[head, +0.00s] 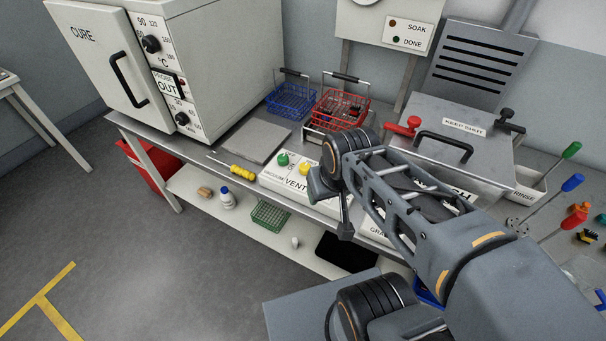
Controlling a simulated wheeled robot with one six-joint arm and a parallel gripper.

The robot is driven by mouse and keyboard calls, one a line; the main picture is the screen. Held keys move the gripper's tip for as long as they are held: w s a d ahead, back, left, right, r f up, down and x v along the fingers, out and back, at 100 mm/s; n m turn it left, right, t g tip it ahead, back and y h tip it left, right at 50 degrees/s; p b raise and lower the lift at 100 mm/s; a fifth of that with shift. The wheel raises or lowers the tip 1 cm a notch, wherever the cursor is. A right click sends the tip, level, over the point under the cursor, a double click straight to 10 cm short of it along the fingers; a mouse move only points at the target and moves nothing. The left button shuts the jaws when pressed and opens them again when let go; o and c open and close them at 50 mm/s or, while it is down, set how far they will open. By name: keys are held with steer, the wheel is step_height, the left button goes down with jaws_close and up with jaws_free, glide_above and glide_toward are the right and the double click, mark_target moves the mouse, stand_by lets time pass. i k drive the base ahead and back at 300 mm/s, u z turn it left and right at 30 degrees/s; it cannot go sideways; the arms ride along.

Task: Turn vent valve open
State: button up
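A white panel box marked VENT (270,178) sits at the front of the steel bench. A green knob (283,159) and a yellow knob (305,168) stand on top of it. The VENT lettering is by the yellow knob; smaller lettering at the left end is hard to read. I cannot tell the valve's setting. My arm comes in from the lower right, and its wrist covers the right end of the box. My gripper (345,230) points down at the bench's front edge, right of the knobs. Its fingers are too small and overlapped to judge.
A CURE oven (222,75) stands left. Blue (291,99) and red (340,108) wire baskets stand behind the box. A yellow screwdriver (243,170) lies left of it. A steel lidded tank (455,150) with a red handle (403,126) is right. A lower shelf holds small items.

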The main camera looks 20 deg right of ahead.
mark_target(304, 168)
steer(key=z, duration=0.1)
steer(key=k, duration=1.4)
steer(key=u, duration=1.1)
steer(key=i, duration=0.85)
steer(key=z, duration=0.35)
steer(key=i, duration=0.75)
steer(key=z, duration=1.05)
steer(key=i, duration=0.25)
steer(key=z, duration=0.1)
